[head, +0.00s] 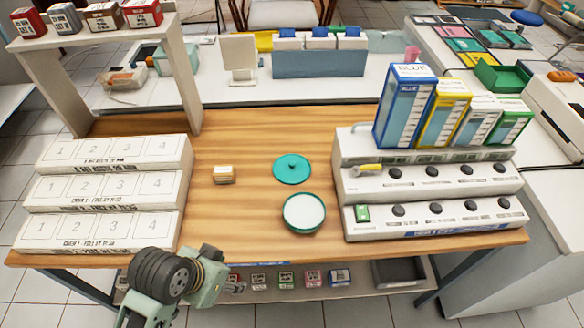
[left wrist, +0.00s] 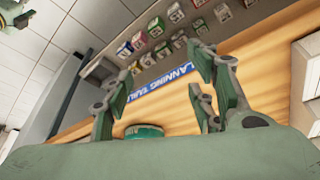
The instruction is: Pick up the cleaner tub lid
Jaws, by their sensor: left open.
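The cleaner tub lid (head: 292,168), a flat teal disc with a small knob, lies on the wooden table. The round teal tub (head: 304,213) with white contents stands just in front of it, uncovered. My left gripper (head: 234,289) is low at the table's front edge, left of and well short of both. In the left wrist view its fingers (left wrist: 160,97) are spread and empty. A teal round thing (left wrist: 145,131) shows low between them, partly hidden; I cannot tell whether it is tub or lid. A cut-off green-grey part at the wrist view's top left looks like my right gripper.
A small tan block (head: 224,175) lies left of the lid. White stepped racks (head: 112,190) stand at left. A stepped unit (head: 430,183) with black knobs and tall coloured boxes stands at right. Small boxes sit on a shelf below the front edge. The table around the lid is clear.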

